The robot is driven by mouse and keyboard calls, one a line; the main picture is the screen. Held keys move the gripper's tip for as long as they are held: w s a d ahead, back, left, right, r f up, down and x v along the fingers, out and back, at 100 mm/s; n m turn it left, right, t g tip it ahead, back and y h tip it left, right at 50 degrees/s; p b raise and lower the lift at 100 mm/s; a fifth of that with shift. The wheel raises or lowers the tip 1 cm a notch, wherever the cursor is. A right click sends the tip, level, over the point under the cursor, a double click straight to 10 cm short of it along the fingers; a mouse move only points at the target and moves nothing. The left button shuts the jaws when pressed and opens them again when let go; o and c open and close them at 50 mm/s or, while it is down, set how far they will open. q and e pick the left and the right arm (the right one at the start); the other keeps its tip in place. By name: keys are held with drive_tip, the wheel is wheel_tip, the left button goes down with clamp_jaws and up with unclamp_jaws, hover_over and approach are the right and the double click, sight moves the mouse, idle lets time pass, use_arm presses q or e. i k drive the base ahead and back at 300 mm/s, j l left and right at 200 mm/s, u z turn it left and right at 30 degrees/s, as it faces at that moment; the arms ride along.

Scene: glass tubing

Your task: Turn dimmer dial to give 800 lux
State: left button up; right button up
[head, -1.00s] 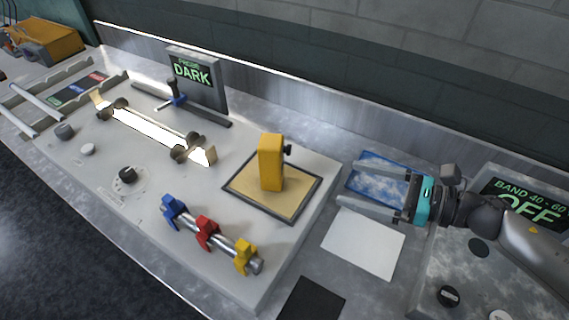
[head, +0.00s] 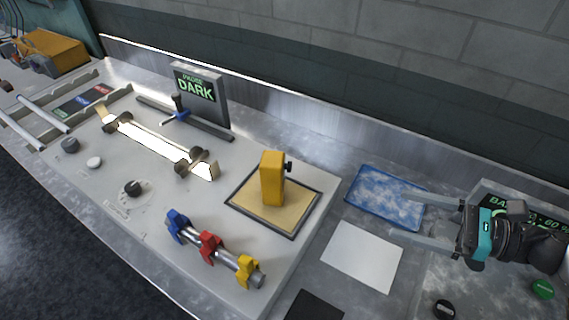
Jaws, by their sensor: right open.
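A black dial (head: 133,188) with a printed scale around it sits on the left grey panel. Another black knob (head: 445,309) is on the right panel at the bottom edge. I cannot tell from labels which is the dimmer. A display (head: 196,88) at the back reads DARK. A second display (head: 495,201) on the right panel is mostly hidden by my right arm. My right gripper (head: 398,213) is open and empty, its fingers pointing left over the blue tray's right edge, apart from both dials. My left gripper is not in view.
A yellow block (head: 272,178) stands on a tan pad. A rod with blue, red and yellow clamps (head: 210,246) lies in front. A glowing tube (head: 155,144) rests on holders. A blue tray (head: 380,186), white sheet (head: 362,256) and green button (head: 542,289) are at the right.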

sight(133, 188)
drive_tip(key=k+j, duration=1.2)
drive_tip(key=j, duration=0.15)
